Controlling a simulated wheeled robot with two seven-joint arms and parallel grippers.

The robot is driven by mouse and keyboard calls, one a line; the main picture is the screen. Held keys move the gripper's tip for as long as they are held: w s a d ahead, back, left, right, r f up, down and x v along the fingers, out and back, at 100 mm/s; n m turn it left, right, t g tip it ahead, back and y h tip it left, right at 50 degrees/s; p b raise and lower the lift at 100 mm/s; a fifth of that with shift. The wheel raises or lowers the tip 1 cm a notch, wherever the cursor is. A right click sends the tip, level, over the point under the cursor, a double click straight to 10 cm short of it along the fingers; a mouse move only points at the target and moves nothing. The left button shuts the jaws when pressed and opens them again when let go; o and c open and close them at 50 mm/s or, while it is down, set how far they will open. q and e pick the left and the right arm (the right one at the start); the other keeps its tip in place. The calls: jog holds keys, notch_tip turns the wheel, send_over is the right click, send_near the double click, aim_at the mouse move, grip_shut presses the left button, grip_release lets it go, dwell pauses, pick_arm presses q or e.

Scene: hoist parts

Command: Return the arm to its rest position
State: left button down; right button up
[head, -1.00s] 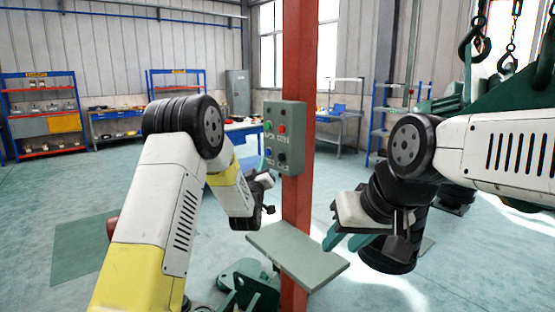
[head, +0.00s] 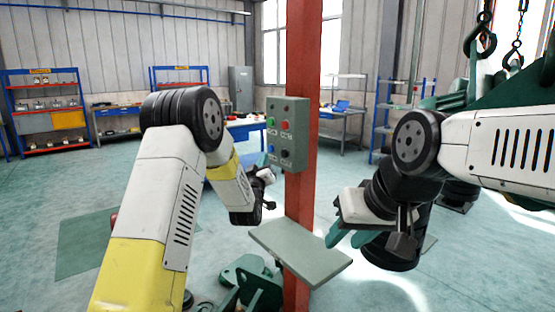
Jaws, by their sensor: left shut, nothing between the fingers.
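My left arm (head: 150,215) comes in from the lower left, and its forearm bends down beside the red post. My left gripper (head: 267,178) is shut and empty, to the left of the post and just below the grey control box (head: 287,135). A small gap seems to lie between it and the box. My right arm (head: 505,150) comes in from the right. My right gripper (head: 347,238) points down and left, its two green fingers apart with nothing seen between them. It is to the right of the post, near the grey shelf plate (head: 300,252).
The red post (head: 302,210) stands in the middle and carries the box. Green hoist parts and hooks (head: 483,40) hang at the upper right. A green base part (head: 250,282) is at the post's foot. Blue racks (head: 42,105) and benches stand far back. Open floor lies left.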

pick_arm(q)
jog(key=s+a+r+m+g+y, duration=0.1)
jog(key=s+a+r+g, duration=0.25)
jog(key=s, duration=0.25)
jog(key=s+a+r+g, duration=0.3)
jog(key=s+a, duration=0.1)
jog(key=s, duration=0.2)
jog(key=s+a+f+m+g, duration=0.1)
jog(key=s+f+g, duration=0.1)
jog(key=s, duration=0.9)
jog(key=s+a+f+m+g, duration=0.1)
jog(key=s+a+f+g, duration=0.1)
jog(key=s, duration=0.9)
jog(key=s+a+f+g, duration=0.2)
jog(key=s+g, duration=0.2)
jog(key=s, duration=0.7)
jog(key=shift+s+a+m+y, duration=0.2)
jog(key=shift+m+y, duration=0.2)
